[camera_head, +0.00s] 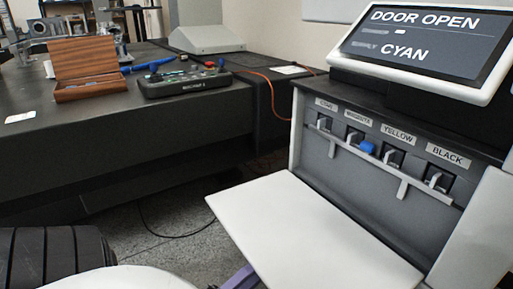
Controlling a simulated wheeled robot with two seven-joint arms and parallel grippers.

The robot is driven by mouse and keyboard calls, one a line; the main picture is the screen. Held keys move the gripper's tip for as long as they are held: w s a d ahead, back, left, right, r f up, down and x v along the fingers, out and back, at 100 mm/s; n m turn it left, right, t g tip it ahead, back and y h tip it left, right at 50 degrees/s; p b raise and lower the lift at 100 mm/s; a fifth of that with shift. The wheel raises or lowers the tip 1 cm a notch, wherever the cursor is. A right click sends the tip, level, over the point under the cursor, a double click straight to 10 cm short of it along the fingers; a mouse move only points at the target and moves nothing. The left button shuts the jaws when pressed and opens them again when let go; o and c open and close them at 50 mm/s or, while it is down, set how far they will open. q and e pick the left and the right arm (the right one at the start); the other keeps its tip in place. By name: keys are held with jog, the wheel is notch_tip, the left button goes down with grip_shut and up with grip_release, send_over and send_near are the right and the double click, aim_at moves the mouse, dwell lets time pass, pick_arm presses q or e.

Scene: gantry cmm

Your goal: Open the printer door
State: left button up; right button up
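The printer (313,155) stands at the right, white with a dark grey inside. Its white door (310,232) is folded down and juts out toward me, nearly level, leaving the front bay uncovered. The tilted screen (425,45) on top reads "DOOR OPEN" and "CYAN". Inside the bay is a row of slots labelled cyan, magenta, yellow and black, with grey latches and one blue piece (367,147) near the magenta and yellow slots. Neither of my grippers can be made out. A small purple part shows under the door's near edge; I cannot tell what it is.
A dark table (190,107) at the left holds an open wooden box (88,75), a control panel with joysticks (185,80) and a grey console (207,40). An orange cable runs over its right side. Grey floor with a black cable lies between table and printer.

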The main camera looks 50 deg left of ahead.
pick_arm(q)
jog(key=v, duration=1)
jog(key=shift+s, duration=0.15)
